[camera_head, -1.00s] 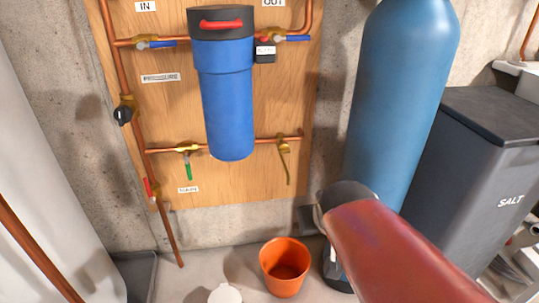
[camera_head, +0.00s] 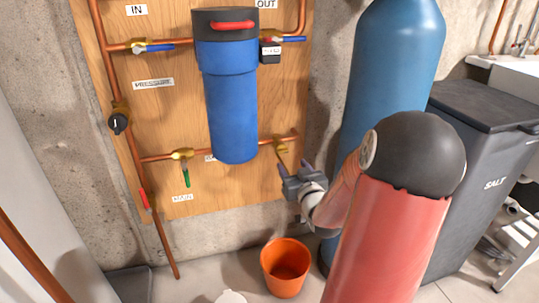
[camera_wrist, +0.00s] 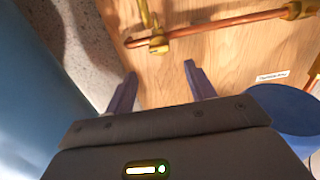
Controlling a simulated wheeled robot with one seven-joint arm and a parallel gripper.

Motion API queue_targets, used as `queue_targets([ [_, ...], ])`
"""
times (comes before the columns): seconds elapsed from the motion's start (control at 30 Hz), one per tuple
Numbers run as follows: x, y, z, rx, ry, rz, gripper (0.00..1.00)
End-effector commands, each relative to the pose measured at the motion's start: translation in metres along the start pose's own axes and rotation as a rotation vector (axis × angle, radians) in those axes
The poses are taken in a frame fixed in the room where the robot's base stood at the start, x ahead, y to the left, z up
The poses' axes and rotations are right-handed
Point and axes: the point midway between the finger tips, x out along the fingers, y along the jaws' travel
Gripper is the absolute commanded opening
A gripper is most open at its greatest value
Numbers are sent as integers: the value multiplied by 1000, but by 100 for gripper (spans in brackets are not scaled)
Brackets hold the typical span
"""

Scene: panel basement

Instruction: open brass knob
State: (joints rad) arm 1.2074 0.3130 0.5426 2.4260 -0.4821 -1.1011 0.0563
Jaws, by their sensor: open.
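The brass valve (camera_head: 281,147) sits at the right end of the lower copper pipe on the wooden board, with a thin brass piece hanging from it. In the wrist view the brass valve (camera_wrist: 158,42) appears beyond the fingertips, roughly in line with the gap between them. My gripper (camera_head: 292,167) is just below and right of the valve in the head view, partly covering the hanging piece. In the wrist view my gripper (camera_wrist: 160,78) is open, with two dark fingers apart and nothing between them. The fingers look apart from the valve.
A blue filter housing (camera_head: 231,105) hangs left of the valve. A green-handled valve (camera_head: 184,166) is farther left on the same pipe. A tall blue tank (camera_head: 392,75) and a grey salt bin (camera_head: 475,190) stand right. An orange bucket (camera_head: 285,282) sits on the floor below.

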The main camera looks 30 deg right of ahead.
Motion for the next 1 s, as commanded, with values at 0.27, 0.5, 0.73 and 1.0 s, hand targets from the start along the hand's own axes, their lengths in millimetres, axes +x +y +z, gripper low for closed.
queue_targets([
  [0.27, 40, -1, -1, 3, 5, -2, 55],
  [0.5, 70, 0, -1, 1, 3, 0, 55],
  [0.73, 76, -1, -1, 1, 3, 0, 55],
  [1.0, 75, -1, -1, 1, 2, 0, 36],
])
